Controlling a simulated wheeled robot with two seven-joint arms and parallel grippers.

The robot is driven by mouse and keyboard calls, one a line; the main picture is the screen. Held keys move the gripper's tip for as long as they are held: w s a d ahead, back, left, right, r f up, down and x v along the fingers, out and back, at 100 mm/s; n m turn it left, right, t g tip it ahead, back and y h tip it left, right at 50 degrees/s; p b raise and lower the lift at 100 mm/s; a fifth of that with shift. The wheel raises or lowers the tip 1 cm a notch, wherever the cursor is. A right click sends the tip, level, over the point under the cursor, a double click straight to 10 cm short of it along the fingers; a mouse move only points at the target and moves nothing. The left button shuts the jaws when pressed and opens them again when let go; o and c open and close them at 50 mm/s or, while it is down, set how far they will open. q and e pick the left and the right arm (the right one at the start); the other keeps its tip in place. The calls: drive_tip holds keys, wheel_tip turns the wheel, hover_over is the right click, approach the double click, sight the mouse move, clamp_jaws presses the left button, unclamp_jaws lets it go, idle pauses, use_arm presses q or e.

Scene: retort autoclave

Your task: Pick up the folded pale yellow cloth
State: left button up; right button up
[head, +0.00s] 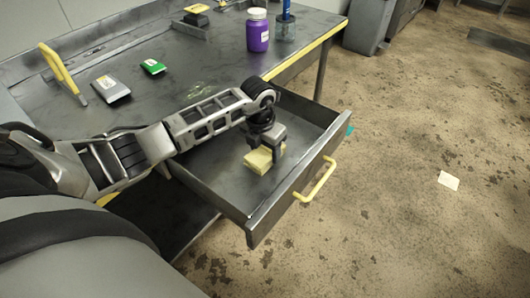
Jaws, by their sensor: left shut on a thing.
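The folded pale yellow cloth (257,163) is a small block inside the open drawer (207,177) of the grey workbench. My left gripper (267,151) reaches down into the drawer from the left and is shut on the cloth. The gripper hides part of the cloth's top. I cannot tell whether the cloth touches the drawer floor. My right gripper is not in view.
The drawer has a yellow handle (316,181) on its front. On the workbench (190,75) stand a purple jar (257,32) and a cup with a blue item (286,24). A grey device (111,88) and a green packet (152,67) lie there. A pale sheet (448,180) lies on the floor.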

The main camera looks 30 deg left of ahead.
sight(266, 151)
use_arm(q)
drive_tip(key=shift+r, duration=0.6)
wheel_tip(266, 151, up, 2)
drive_tip(key=shift+r, duration=0.15)
drive_tip(key=s+d+r, duration=0.2)
drive_tip(key=s+r, duration=0.1)
drive_tip(key=s+d+r, duration=0.3)
drive_tip(key=s, duration=0.1)
drive_tip(key=s+d+r, duration=0.3)
drive_tip(key=s, duration=0.1)
drive_tip(key=shift+s+r+b, duration=0.25)
drive_tip(key=shift+r+b, duration=0.05)
drive_tip(key=shift+b, duration=0.1)
drive_tip(key=shift+o, duration=0.3)
